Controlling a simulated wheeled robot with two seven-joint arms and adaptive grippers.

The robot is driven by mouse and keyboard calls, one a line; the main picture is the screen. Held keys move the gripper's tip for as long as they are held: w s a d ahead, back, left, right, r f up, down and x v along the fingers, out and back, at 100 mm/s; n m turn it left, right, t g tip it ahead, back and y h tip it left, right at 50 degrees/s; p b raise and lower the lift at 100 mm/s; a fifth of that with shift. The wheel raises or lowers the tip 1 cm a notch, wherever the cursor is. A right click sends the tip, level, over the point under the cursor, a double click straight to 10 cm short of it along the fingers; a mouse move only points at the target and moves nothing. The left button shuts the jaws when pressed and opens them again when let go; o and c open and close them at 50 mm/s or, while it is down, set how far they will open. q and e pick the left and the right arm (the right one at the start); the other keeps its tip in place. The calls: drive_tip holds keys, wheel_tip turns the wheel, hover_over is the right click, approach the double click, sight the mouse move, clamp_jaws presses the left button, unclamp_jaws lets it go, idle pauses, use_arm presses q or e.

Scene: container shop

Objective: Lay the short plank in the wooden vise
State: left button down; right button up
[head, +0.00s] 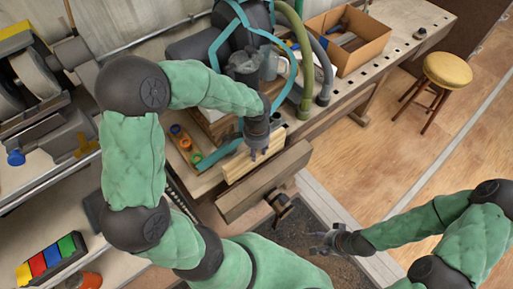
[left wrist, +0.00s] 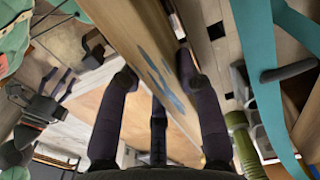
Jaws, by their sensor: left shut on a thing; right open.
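The short plank (head: 236,169) is pale wood and is gripped near its upper edge by my left gripper (head: 257,152). In the left wrist view the plank (left wrist: 140,35), with blue marks on its face, runs between the fingers of my left gripper (left wrist: 155,80). The wooden vise (head: 262,182) is on the front edge of the workbench, with its thick front jaw and a screw below. The plank stands just behind that jaw; I cannot tell whether it rests in the gap or hangs above it. My right gripper (head: 326,243) is open and empty, right of and below the vise.
A tray with orange and green items (head: 184,139) lies left of the plank. A cardboard box (head: 348,40), green and grey hoses (head: 303,60) and a grey mug (head: 272,63) are farther back on the bench. A yellow stool (head: 447,71) stands on open floor at right.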

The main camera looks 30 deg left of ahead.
use_arm(q)
drive_tip(key=shift+w+a+f, duration=0.15)
drive_tip(key=shift+w+f, duration=0.15)
drive_tip(key=shift+f, duration=0.45)
drive_tip(key=shift+s+f+b, duration=0.1)
drive_tip(key=shift+f+b, duration=0.15)
drive_tip(key=shift+b, duration=0.3)
drive_tip(key=shift+f+b, duration=2.5)
drive_tip(key=shift+f, duration=0.6)
drive_tip(key=shift+f, duration=0.15)
drive_tip(key=c, duration=0.8)
unclamp_jaws()
drive_tip(key=shift+r+p, duration=2.85)
drive_tip(key=shift+r, duration=0.7)
